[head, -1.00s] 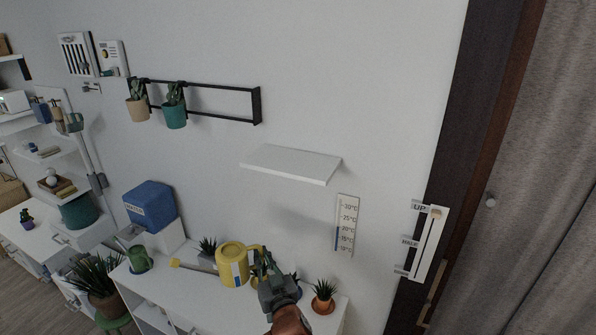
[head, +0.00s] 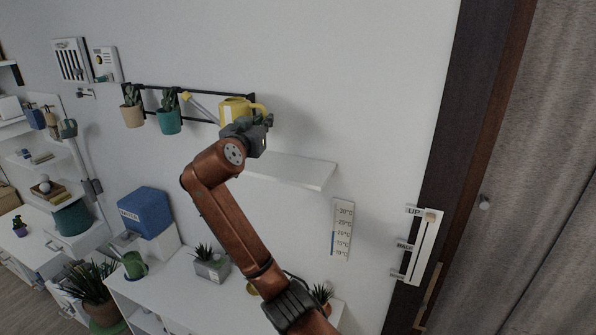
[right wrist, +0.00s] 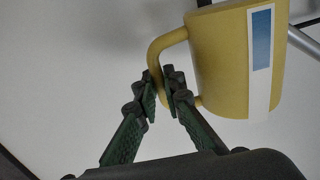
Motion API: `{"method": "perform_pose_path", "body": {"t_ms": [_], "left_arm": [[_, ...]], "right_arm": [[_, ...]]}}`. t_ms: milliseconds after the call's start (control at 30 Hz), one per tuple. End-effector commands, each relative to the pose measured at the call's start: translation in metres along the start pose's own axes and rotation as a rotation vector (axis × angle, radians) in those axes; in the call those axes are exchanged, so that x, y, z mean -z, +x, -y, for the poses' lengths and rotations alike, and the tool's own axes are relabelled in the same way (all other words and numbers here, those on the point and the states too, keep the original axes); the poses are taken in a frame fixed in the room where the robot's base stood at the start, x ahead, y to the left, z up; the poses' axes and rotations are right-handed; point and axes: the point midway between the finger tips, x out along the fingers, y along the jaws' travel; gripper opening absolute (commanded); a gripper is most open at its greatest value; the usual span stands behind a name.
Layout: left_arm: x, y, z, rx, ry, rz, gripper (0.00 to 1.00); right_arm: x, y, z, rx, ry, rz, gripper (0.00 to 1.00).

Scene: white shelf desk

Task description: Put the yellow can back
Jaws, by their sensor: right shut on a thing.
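The yellow watering can (head: 236,108) is up in the air in front of the wall, at the height of the black rail; its spout points left. In the right wrist view the can (right wrist: 222,65) shows its curved handle and a white and blue strip. My right gripper (right wrist: 162,92) is shut on the can's handle. In the head view the right gripper (head: 254,130) is just right of and below the can's body, above the left end of the white wall shelf. My left gripper is not in view.
The white wall shelf (head: 300,172) is bare where it shows. The black rail (head: 200,115) holds a beige pot (head: 132,117) and a teal pot (head: 169,121).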

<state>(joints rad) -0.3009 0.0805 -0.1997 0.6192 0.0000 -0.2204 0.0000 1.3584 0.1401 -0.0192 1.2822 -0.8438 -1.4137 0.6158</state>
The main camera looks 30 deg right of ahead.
Motion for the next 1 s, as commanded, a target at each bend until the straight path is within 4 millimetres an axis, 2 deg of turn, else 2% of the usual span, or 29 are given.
{"method": "perform_pose_path", "body": {"t_ms": [33,100,267,633,800,1000], "left_arm": [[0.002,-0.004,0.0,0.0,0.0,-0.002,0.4],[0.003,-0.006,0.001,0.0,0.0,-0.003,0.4],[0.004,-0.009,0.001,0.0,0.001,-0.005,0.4],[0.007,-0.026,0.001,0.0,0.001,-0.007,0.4],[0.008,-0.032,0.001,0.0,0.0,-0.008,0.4],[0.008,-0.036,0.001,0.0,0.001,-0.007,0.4]], "right_arm": [[0.012,-0.002,-0.004,-0.048,-0.002,-0.003,0.0],[0.019,-0.004,-0.011,-0.102,0.0,-0.006,0.0],[0.019,-0.004,-0.028,-0.154,0.003,-0.009,0.0],[-0.015,0.012,-0.109,-0.154,0.003,-0.01,0.0],[-0.047,0.018,-0.133,-0.152,0.0,-0.008,0.0],[-0.066,0.021,-0.148,-0.151,0.003,-0.009,0.0]]}}
